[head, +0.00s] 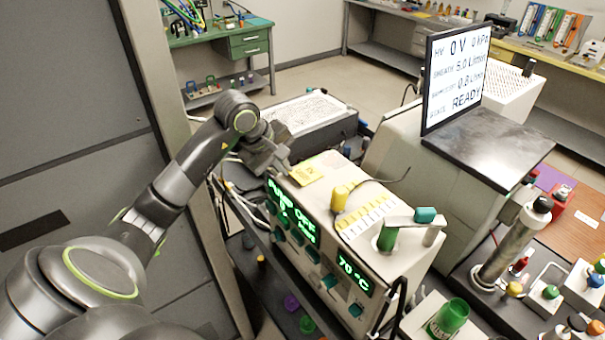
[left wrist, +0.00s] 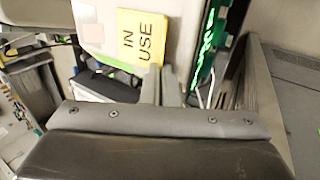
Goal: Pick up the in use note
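The in use note (head: 310,169) is a yellow sheet lying flat on the top left end of the beige instrument box (head: 325,200). It also shows in the left wrist view (left wrist: 142,38), with the words "IN USE" readable. My left gripper (head: 283,166) is just left of the note in the head view. In the left wrist view my two fingers (left wrist: 161,80) point at the note's lower right corner and sit close together. I cannot tell whether they are fully shut. No note shows between them. My right gripper is not in view.
A black monitor (head: 455,80) stands behind right. A green cup (head: 450,317) is at the front.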

